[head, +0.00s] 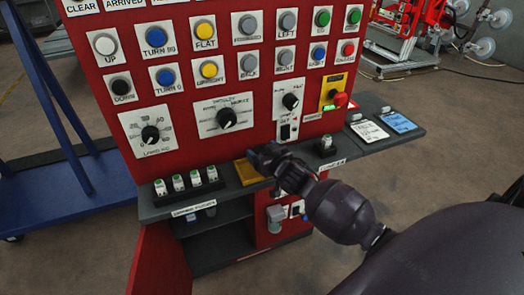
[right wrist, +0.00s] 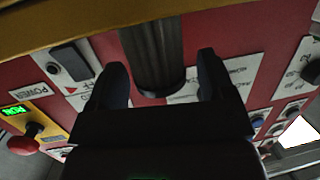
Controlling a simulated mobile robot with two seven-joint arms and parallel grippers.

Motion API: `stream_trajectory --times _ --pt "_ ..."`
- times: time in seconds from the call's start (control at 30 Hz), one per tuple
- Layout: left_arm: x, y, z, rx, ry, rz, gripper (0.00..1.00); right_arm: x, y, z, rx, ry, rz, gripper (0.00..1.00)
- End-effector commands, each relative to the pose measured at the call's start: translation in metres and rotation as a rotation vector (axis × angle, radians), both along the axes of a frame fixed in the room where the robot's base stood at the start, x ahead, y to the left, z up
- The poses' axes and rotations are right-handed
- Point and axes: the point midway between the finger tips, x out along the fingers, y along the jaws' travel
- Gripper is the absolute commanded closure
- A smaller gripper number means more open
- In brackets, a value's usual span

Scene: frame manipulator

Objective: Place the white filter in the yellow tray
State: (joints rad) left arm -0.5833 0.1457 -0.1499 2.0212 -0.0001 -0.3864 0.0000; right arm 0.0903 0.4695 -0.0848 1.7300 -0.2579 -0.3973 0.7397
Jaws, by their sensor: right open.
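The yellow tray (head: 254,176) sits on the grey shelf below the red panel, partly hidden by my right gripper (head: 262,160). In the right wrist view a yellow edge (right wrist: 70,28) crosses the top. There my right gripper (right wrist: 162,75) is open, with a dark ribbed cylinder (right wrist: 153,50) between its fingers and gaps on both sides. The cylinder runs up to the yellow edge. I cannot tell whether it is the white filter. Several small white-and-green pieces (head: 195,178) stand in a dark rack left of the tray. My left gripper is not in view.
The red panel (head: 180,85) with buttons and knobs rises close behind. A white and a blue card (head: 398,121) lie on the shelf's right end.

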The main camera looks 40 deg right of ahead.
Motion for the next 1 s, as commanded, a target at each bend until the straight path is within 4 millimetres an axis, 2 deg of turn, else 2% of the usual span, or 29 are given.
stream_trajectory --times 0.5,0.77,0.87,0.97,1.0 --pt "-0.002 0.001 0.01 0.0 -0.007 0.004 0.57 -0.086 0.008 0.018 0.003 0.001 -0.002 0.25" --pt "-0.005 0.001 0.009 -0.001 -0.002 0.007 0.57 -0.108 0.01 0.021 0.001 0.002 -0.001 0.25" --pt "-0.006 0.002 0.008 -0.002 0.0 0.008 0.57 -0.122 0.015 0.006 -0.004 0.037 0.004 0.25" --pt "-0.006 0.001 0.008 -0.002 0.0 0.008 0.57 -0.153 0.029 -0.029 -0.016 0.115 0.018 0.25" --pt "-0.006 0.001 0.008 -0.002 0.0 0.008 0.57 -0.169 0.037 -0.045 -0.022 0.154 0.027 0.25"
